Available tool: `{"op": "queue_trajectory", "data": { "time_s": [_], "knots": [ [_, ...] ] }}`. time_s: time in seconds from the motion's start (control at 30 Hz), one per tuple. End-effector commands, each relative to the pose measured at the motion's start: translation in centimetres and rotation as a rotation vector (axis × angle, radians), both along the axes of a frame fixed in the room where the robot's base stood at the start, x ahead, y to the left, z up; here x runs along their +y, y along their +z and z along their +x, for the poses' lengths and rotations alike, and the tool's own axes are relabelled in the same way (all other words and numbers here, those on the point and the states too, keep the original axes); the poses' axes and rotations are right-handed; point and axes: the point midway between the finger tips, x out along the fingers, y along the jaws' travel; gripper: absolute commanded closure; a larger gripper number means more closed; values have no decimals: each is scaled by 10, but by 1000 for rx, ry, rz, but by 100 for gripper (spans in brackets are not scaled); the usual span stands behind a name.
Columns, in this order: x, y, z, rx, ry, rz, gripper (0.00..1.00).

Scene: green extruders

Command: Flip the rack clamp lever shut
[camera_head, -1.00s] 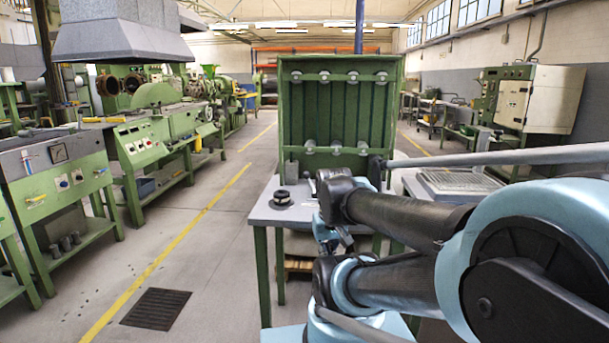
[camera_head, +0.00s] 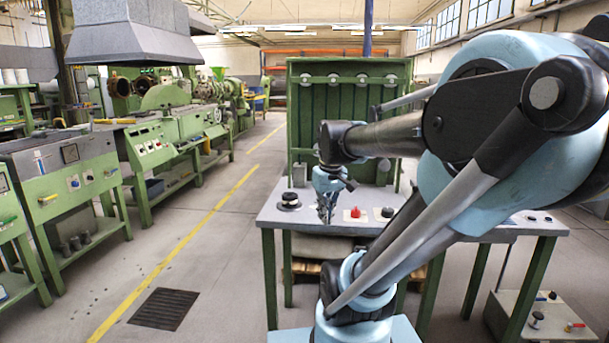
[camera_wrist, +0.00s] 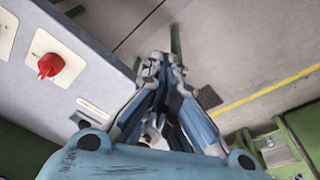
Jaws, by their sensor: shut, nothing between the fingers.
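A tall green rack (camera_head: 345,112) stands at the back of the grey worktable (camera_head: 268,217), with a row of round grey-white fittings along its top. My arm covers its lower right part. I cannot make out a clamp lever for certain in either view. A red knob (camera_head: 355,212) on a pale plate sits on the table; it also shows at the left in the wrist view (camera_wrist: 49,65). My gripper (camera_head: 326,217) points down at the table's front edge, left of the red knob. In the wrist view my gripper (camera_wrist: 161,62) is shut and empty.
Round black knobs stand left (camera_head: 289,200) and right (camera_head: 387,212) of the red one. A pallet (camera_head: 312,268) lies under the table. A low unit with a red handle (camera_head: 575,326) stands at lower right.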

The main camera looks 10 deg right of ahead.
Motion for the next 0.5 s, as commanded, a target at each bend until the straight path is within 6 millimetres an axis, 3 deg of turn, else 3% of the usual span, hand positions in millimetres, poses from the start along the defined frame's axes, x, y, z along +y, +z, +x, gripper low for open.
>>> {"op": "queue_trajectory", "data": {
  "time_s": [0.2,0.5],
  "knots": [
    [6,36,47,6,128,-5,100],
    [14,74,113,10,306,-13,100]
  ]
}}
